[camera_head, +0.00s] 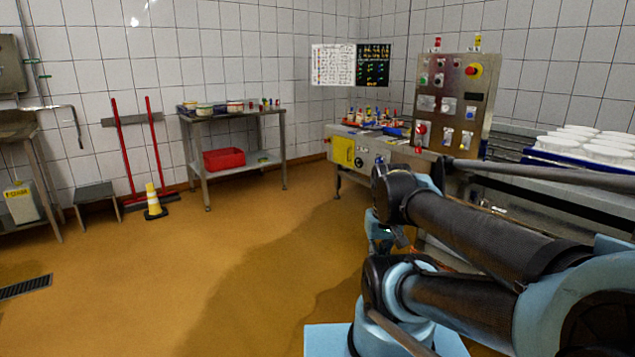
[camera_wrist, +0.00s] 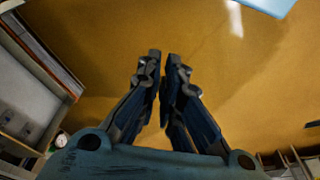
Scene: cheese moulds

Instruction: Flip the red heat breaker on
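A steel control panel (camera_head: 452,105) stands upright at the right in the head view. A red part (camera_head: 421,131) shows low on its left side, and a red knob on a yellow base (camera_head: 473,70) sits at its upper right. Labels are too small to read, so I cannot tell which is the heat breaker. My gripper (camera_wrist: 164,56) points at the brown floor in the wrist view. Its fingers are together with only a thin gap at the tips and nothing between them. In the head view my arm hides the panel's lower surroundings.
A bench with a yellow plate (camera_head: 343,151) holds bottles left of the panel. White moulds (camera_head: 585,140) stand on the table at right. A steel table (camera_head: 230,119) with a red bin (camera_head: 224,159) stands by the wall.

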